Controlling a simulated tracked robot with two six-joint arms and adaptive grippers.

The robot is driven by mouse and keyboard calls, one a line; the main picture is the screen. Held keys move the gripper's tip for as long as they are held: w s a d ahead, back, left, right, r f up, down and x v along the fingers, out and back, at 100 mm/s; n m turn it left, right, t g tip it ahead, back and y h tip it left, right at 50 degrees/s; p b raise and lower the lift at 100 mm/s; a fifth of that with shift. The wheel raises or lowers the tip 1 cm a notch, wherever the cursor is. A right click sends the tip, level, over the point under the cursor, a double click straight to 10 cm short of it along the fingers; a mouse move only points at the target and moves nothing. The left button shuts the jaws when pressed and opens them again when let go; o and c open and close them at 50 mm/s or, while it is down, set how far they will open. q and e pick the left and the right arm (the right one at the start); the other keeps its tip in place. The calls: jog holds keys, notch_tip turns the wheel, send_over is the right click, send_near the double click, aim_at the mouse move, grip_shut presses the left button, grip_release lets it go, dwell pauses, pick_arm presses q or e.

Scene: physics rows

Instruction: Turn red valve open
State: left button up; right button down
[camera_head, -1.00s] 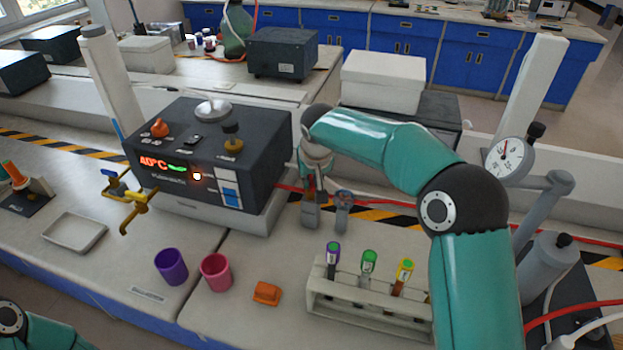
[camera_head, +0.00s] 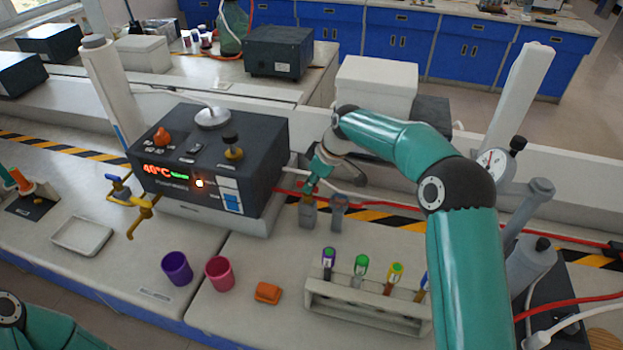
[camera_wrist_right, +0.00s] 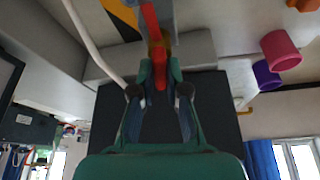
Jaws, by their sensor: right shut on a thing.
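The red valve's handle (camera_wrist_right: 159,76) shows in the right wrist view between my right fingers, a red lever in line with the gripper. Its grey base (camera_head: 308,214) stands on the bench in the head view, right of the dark heater box. There the handle is mostly hidden by my right gripper (camera_head: 310,186), which is tilted and shut on it. The fingers also show in the wrist view (camera_wrist_right: 160,72), on both sides of the red lever. My left gripper is out of view; only part of my left arm shows at the bottom left.
A second grey fitting (camera_head: 339,212) stands close right of the valve. The heater box (camera_head: 213,165) is close on the left. A red hose (camera_head: 372,203) runs behind. A test tube rack (camera_head: 365,305), orange block (camera_head: 268,292), pink cup (camera_head: 220,274) and purple cup (camera_head: 177,268) stand in front.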

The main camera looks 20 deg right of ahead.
jog(key=shift+d+n+g+p, duration=0.1)
jog(key=shift+n+g+p, duration=0.35)
jog(key=shift+n, duration=0.55)
jog(key=c, duration=1.2)
grip_release()
jog(key=v, duration=1.1)
jog(key=shift+s+d+r, duration=0.1)
jog(key=shift+d+r, duration=0.2)
